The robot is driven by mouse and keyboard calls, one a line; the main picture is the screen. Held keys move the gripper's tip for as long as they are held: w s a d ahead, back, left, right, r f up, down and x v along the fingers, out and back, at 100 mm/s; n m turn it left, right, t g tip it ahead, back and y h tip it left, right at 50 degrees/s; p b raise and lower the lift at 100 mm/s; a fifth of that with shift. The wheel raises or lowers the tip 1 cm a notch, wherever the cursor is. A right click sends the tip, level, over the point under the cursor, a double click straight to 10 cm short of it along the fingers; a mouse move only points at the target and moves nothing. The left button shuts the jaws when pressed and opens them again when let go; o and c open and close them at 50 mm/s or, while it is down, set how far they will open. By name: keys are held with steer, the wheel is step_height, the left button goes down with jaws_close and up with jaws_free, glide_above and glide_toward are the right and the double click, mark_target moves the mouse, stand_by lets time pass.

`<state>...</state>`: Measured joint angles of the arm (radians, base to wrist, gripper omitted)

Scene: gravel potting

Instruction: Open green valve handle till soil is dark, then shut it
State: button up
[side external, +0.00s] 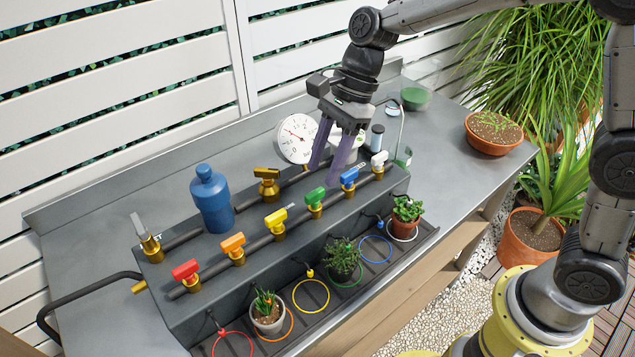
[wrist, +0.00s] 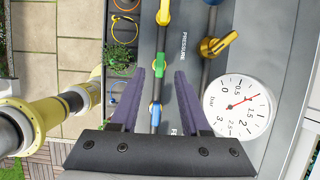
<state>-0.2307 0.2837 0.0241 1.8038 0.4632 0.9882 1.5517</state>
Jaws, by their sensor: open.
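The green valve handle (side external: 315,196) sits on its brass body on the front pipe, between the yellow and blue handles. In the wrist view the green handle (wrist: 160,64) shows ahead of and between my fingertips. My gripper (side external: 329,170) is open and empty, pointing down, above and behind the green and blue handles; it touches neither as far as I can tell. A dark pot with a bushy plant (side external: 342,256) stands at the green ring (side external: 348,284). Foliage hides its soil, so its shade cannot be told.
Red (side external: 186,271), orange (side external: 232,244), yellow (side external: 276,218), blue (side external: 349,177) and white (side external: 379,159) handles line the same pipe. A blue bottle (side external: 212,200), a brass valve with a yellow handle (side external: 266,174) and a pressure gauge (side external: 297,139) stand behind.

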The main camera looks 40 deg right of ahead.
mark_target(315, 192)
steer(key=shift+x, duration=2.25)
jaws_close()
